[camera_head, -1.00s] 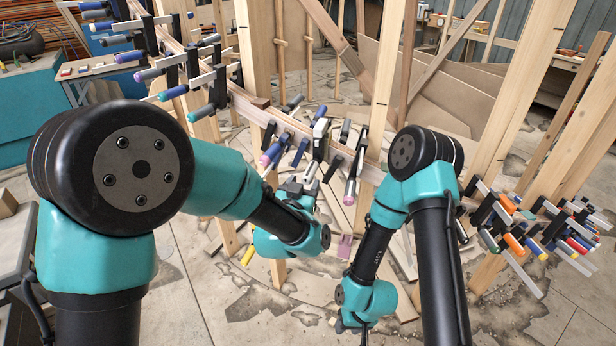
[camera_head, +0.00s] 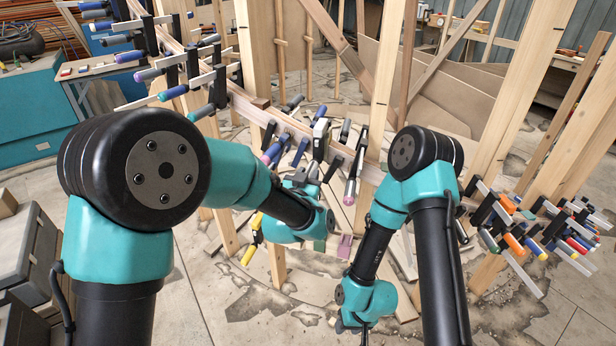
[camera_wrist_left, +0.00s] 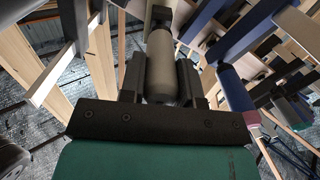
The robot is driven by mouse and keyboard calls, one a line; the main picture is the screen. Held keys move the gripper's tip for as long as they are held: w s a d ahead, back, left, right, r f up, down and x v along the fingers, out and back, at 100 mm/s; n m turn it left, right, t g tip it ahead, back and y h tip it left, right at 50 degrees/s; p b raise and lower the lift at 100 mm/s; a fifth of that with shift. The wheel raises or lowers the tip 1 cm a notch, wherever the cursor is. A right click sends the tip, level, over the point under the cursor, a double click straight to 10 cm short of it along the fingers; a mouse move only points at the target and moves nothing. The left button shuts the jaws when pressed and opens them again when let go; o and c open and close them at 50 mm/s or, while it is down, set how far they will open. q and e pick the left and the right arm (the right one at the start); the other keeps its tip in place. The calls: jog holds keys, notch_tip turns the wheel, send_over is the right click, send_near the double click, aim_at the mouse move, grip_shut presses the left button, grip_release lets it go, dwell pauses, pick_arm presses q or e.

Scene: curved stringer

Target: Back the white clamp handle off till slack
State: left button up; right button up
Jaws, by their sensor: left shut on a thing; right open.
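The white clamp handle (camera_wrist_left: 162,65), pale grey-white and cylindrical, fills the middle of the left wrist view. My left gripper (camera_wrist_left: 160,85) has one dark finger on each side of it and is shut on it. In the head view my left gripper (camera_head: 311,176) is up at the cluster of clamps on the curved wooden stringer (camera_head: 262,112), and the gripped handle is mostly hidden there. My right gripper (camera_head: 360,329) hangs low near the bottom edge, away from the clamps. It is open, with its fingers small and hard to see.
A blue handle with a pink end (camera_wrist_left: 240,95) stands close right of my left gripper. Other clamps (camera_head: 355,175) crowd the stringer nearby. Wooden posts (camera_head: 384,80) rise behind. More clamps with coloured handles (camera_head: 545,240) sit at the right. The floor below is mostly open.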

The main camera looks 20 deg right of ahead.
pick_arm(q)
jog(key=shift+c, duration=1.3)
